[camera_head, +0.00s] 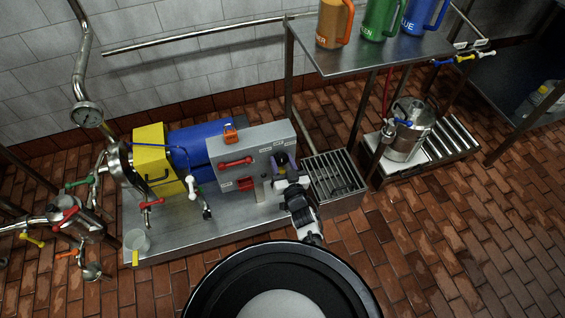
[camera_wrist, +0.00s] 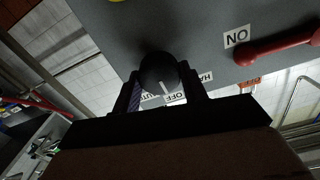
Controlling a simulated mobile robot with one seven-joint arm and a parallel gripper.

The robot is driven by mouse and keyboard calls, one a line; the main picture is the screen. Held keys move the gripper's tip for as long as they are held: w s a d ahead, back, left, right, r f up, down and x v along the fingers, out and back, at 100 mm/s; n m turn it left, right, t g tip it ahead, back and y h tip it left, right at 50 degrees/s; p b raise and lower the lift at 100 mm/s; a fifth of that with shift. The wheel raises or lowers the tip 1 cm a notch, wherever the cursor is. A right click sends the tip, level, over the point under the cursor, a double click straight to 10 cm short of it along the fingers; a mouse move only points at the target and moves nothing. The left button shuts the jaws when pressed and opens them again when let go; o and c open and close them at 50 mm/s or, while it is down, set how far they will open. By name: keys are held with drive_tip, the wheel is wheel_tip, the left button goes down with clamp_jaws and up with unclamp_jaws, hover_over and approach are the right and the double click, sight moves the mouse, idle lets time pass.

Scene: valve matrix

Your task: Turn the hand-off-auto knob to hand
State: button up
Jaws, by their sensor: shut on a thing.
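The hand-off-auto knob (camera_wrist: 158,70) is a round black knob on the grey panel, seen upside down in the wrist view. Its white pointer line points roughly at the OFF label (camera_wrist: 176,98). The HAND label (camera_wrist: 206,77) is to the right, and the AUTO label (camera_wrist: 149,98) is to the left, partly hidden by a finger. My gripper (camera_wrist: 160,88) is shut on the knob, one finger on each side. In the head view my gripper (camera_head: 284,166) is at the right part of the grey control box (camera_head: 256,143), and the knob is mostly hidden there.
A red handle (camera_wrist: 280,45) marked ON is beside the knob; it also shows in the head view (camera_head: 236,162). A blue motor (camera_head: 190,142) and a yellow guard (camera_head: 152,150) stand left of the box. A metal grate (camera_head: 335,174) is at its right.

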drive_tip(key=n+b, duration=0.1)
drive_tip(key=n, duration=0.3)
drive_tip(key=shift+n, duration=0.3)
drive_tip(key=shift+a+n+b, duration=0.1)
drive_tip(key=shift+n+b, duration=0.25)
drive_tip(key=shift+n, duration=1.85)
drive_tip(key=o, duration=1)
drive_tip(key=shift+c, duration=0.2)
drive_tip(key=shift+s, duration=0.1)
